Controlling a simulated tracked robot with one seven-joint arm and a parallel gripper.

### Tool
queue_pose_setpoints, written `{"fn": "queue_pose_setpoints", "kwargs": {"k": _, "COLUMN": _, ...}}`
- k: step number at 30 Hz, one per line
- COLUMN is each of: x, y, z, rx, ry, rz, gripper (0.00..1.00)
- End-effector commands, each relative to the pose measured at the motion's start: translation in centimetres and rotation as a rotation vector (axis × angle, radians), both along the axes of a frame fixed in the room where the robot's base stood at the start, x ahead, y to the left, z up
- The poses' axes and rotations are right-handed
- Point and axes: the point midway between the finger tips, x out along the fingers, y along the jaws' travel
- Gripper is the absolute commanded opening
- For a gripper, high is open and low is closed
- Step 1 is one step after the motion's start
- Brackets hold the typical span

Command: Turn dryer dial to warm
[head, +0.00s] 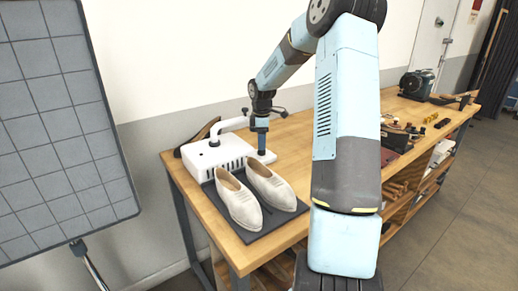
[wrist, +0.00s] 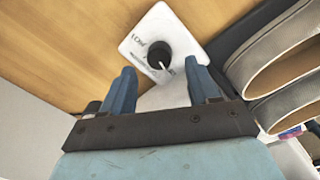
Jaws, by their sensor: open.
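The dryer is a white box (head: 205,152) with dark slots and a bent white pipe, at the left end of the wooden bench in the head view. Its black round dial (wrist: 159,53) sits on a white plate (wrist: 185,40) in the wrist view. A white pointer line on the dial runs toward the lower right. Small print is beside the dial, too small to read surely. My gripper (wrist: 160,84) is open and empty, with its two blue fingers apart and the dial between and beyond their tips. In the head view my gripper (head: 262,150) points down over the plate and hides the dial.
A pair of pale shoes (head: 255,195) stands on a dark mat (head: 250,235) close in front of the dryer; they also show at the right in the wrist view. Bare bench top (head: 292,130) lies behind my gripper. Small items and a dark machine (head: 416,84) stand farther right.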

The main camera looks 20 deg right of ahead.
Motion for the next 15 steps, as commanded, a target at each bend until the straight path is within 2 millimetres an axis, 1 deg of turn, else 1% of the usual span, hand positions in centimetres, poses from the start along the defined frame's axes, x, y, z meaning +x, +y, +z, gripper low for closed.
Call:
{"fn": "queue_pose_setpoints", "kwargs": {"k": 1, "x": 0.0, "y": 0.1, "z": -0.9, "rx": 0.002, "ry": 0.002, "rz": 0.0, "gripper": 0.6}}
{"fn": "queue_pose_setpoints", "kwargs": {"k": 6, "x": 0.1, "y": 0.1, "z": -2.8, "rx": 0.002, "ry": 0.002, "rz": 0.003, "gripper": 0.6}}
{"fn": "queue_pose_setpoints", "kwargs": {"k": 10, "x": 0.2, "y": 0.2, "z": -3.6, "rx": 0.001, "ry": 0.001, "rz": 0.002, "gripper": 0.6}}
{"fn": "queue_pose_setpoints", "kwargs": {"k": 15, "x": 0.2, "y": 0.2, "z": -3.8, "rx": 0.001, "ry": 0.0, "rz": 0.002, "gripper": 0.6}}
